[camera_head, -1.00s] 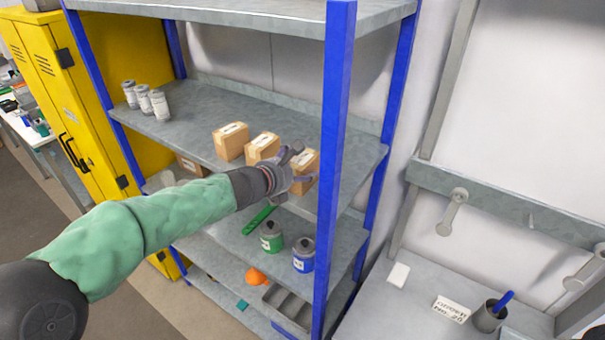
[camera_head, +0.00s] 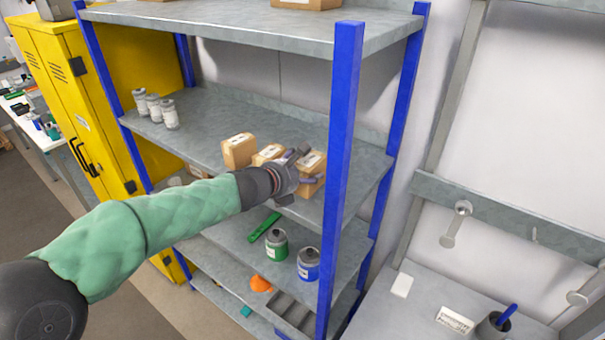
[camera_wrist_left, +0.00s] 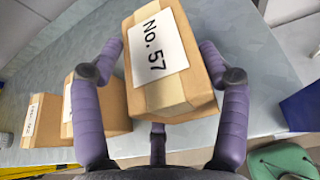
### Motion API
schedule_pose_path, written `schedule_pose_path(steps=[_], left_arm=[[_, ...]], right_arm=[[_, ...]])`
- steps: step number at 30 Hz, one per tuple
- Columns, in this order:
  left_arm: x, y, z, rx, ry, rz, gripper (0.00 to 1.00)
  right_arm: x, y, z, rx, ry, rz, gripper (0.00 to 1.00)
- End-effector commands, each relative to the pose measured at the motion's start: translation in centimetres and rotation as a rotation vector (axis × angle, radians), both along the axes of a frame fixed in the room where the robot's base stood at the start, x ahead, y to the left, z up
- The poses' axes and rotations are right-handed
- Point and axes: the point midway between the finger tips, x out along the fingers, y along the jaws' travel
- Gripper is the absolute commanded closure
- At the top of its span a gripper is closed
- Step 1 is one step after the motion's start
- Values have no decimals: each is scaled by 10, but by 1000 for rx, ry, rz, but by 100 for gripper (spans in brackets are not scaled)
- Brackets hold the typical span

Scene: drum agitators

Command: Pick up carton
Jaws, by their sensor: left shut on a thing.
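Three small brown cartons stand in a row on the shelf with the grey cans. The rightmost carton (camera_head: 312,163) is at my left gripper (camera_head: 300,172), near the blue front post. In the left wrist view this carton (camera_wrist_left: 168,60) carries a white label reading "No. 57" and sits between the purple fingers of the left gripper (camera_wrist_left: 168,75). The gripper is shut on it. The middle carton (camera_head: 268,154) and the left carton (camera_head: 238,150) stand to its left. In the head view the gripper hides part of the held carton. My right gripper is not in view.
The blue front post (camera_head: 342,150) rises just right of the held carton. Several grey cans stand at the shelf's left end (camera_head: 155,108). The shelf below holds a green can (camera_head: 276,250) and a blue can (camera_head: 308,264). A yellow cabinet (camera_head: 75,100) stands left.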

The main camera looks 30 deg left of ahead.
Motion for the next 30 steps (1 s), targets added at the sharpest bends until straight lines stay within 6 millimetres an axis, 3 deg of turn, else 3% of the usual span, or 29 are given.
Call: schedule_pose_path(steps=[1, 9, 15, 19, 24, 30], left_arm=[[-9, 1, 18, 2, -3, 1, 64], [-51, 1, 69, 2, -4, 2, 64], [-98, 1, 85, 2, -3, 6, 64], [-118, 0, 93, 3, -2, 4, 64], [-134, 0, 98, 1, -2, 3, 64], [-140, -1, 99, 1, -1, 2, 64]], right_arm=[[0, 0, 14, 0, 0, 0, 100], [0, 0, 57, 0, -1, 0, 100], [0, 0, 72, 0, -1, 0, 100], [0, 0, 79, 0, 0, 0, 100], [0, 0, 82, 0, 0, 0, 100], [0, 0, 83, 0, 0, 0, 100]])
